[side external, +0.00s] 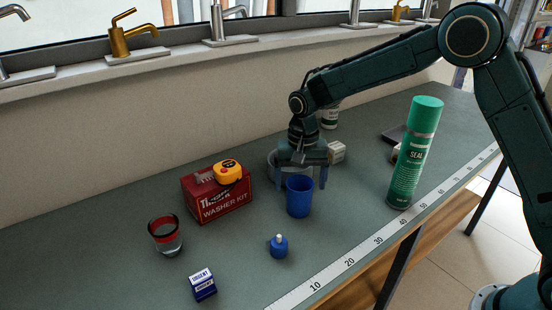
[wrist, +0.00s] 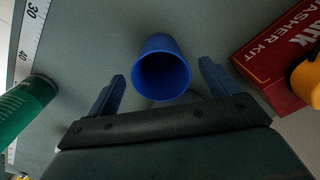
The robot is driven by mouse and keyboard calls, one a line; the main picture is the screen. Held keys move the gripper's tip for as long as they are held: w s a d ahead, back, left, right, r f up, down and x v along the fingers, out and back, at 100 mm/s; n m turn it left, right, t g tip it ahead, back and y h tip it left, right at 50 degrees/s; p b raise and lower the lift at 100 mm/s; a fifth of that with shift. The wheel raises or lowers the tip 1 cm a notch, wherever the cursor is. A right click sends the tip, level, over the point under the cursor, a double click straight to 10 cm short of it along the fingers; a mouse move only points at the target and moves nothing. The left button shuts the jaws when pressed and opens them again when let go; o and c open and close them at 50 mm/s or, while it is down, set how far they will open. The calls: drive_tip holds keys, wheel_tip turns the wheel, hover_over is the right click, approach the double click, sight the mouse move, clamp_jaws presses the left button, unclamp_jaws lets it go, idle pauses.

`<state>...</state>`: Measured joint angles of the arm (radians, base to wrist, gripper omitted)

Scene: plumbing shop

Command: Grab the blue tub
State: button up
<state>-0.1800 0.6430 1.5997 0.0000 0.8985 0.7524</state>
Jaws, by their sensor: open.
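The blue tub (side external: 299,198) is a plain open cup standing upright on the grey-green bench in the side view. In the wrist view the tub (wrist: 162,70) shows its open, empty mouth just beyond the fingers, roughly centred between them. My gripper (side external: 301,180) points down at the tub, behind it as seen from the side camera. In the wrist view my gripper (wrist: 161,84) is open, with one finger to each side of the tub and a gap on both sides. Nothing is held.
A red washer kit box (side external: 217,196) with a yellow tape measure (side external: 228,172) stands left of the tub. A tall green can (side external: 414,155) stands right. A white box (side external: 336,152) sits behind.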

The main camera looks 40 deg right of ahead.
drive_tip(key=shift+f, duration=0.1)
drive_tip(key=shift+w+f, duration=0.1)
drive_tip(key=shift+f, duration=2.45)
drive_tip(key=c, duration=1.1)
drive_tip(key=shift+o, duration=0.2)
drive_tip(key=shift+r, duration=0.15)
wheel_tip(320, 180, up, 20)
